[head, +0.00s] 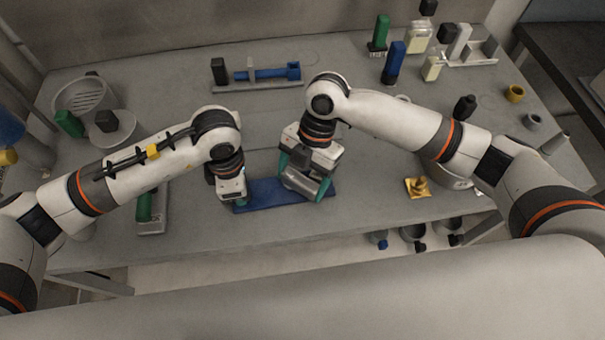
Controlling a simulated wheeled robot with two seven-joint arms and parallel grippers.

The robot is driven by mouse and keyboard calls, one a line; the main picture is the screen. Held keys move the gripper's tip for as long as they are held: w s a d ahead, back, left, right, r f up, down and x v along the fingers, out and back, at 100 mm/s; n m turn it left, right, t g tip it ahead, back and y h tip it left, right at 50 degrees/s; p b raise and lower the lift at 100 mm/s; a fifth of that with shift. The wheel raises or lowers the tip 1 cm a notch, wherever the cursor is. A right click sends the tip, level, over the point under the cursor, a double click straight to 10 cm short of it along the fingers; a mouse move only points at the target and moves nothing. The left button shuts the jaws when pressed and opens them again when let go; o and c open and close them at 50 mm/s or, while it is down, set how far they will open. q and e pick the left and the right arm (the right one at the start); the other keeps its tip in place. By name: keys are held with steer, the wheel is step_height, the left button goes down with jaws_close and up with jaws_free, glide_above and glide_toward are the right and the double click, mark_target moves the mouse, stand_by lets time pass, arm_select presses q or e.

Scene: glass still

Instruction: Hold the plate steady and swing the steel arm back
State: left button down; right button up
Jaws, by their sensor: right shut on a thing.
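The blue plate (262,192) lies flat near the front middle of the grey table. My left gripper (240,203) is at the plate's left end, pointing down; its fingers are mostly hidden, so I cannot tell how far apart they are. My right gripper (304,180) is low over the plate's right part, with teal fingers on either side of a grey metal piece (300,184), which looks like the steel arm. The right gripper is shut on it. The gripper hides much of the steel arm and how it joins the plate.
A blue clamp-like piece on a grey base (262,76) stands at the back. Green and blue bottles (394,62) stand at the back right. A white strainer bowl (84,95) is at the left. A small golden piece (418,187) lies right of the plate. Table between is clear.

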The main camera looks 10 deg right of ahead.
steer(key=m, duration=0.1)
steer(key=m+t, duration=0.1)
steer(key=m, duration=0.1)
steer(key=s+a+m+y, duration=0.1)
steer(key=m, duration=0.1)
steer(key=shift+t, duration=0.4)
steer(key=shift+a+m+t, duration=0.15)
steer(key=shift+m+t, duration=0.2)
steer(key=shift+m, duration=0.55)
steer(key=shift+a+m+t, duration=0.15)
steer(key=shift+m+t, duration=0.2)
steer(key=shift+m, duration=0.55)
steer(key=o, duration=1.3)
steer(key=shift+o, duration=0.2)
steer(key=v, duration=1.2)
steer(key=shift+s, duration=0.15)
steer(key=shift+d, duration=0.15)
